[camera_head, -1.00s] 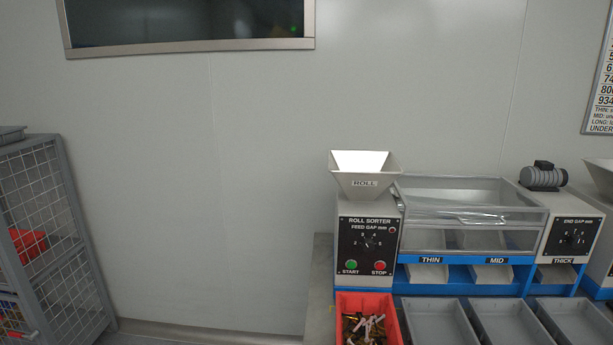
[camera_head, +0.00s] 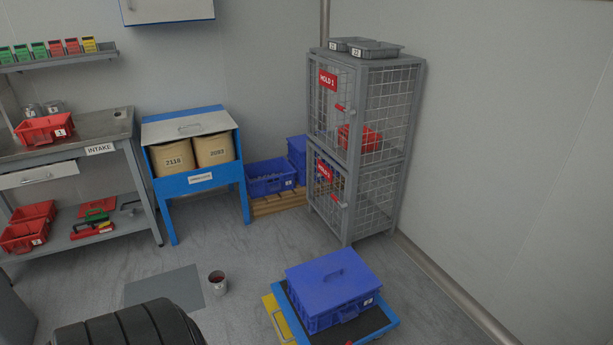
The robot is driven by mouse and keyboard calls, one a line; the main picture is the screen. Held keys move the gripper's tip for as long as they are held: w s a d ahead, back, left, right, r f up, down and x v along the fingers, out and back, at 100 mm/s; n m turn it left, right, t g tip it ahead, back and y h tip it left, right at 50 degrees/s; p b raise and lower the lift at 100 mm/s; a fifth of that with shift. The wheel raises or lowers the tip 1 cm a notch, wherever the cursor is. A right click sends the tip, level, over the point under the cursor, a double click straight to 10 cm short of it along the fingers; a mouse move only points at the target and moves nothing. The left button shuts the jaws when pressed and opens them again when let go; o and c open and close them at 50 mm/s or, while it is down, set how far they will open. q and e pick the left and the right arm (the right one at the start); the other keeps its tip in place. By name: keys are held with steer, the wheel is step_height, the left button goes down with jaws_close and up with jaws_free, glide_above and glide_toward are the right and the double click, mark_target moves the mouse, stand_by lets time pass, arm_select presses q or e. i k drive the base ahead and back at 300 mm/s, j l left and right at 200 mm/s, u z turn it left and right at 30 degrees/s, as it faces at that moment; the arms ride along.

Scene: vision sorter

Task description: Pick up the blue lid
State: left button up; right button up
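The crate sits on a low wheeled dolly (camera_head: 383,322) with a dark top and blue edge at the bottom right of centre. The lid appears level and closed on the crate. Neither of my grippers shows in the head view.
A two-level mesh cage (camera_head: 382,151) stands behind the dolly. Blue crates (camera_head: 270,178) rest on a pallet (camera_head: 277,205) beside it. A bucket (camera_head: 218,283) stands on the floor left of the dolly. The intake bench (camera_head: 85,135) is at the left.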

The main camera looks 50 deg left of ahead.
mark_target(322, 284)
steer(key=u, duration=1.35)
steer(key=i+l+z, duration=0.1)
steer(key=z, duration=0.25)
steer(key=i+z, duration=0.55)
steer(key=z, duration=0.2)
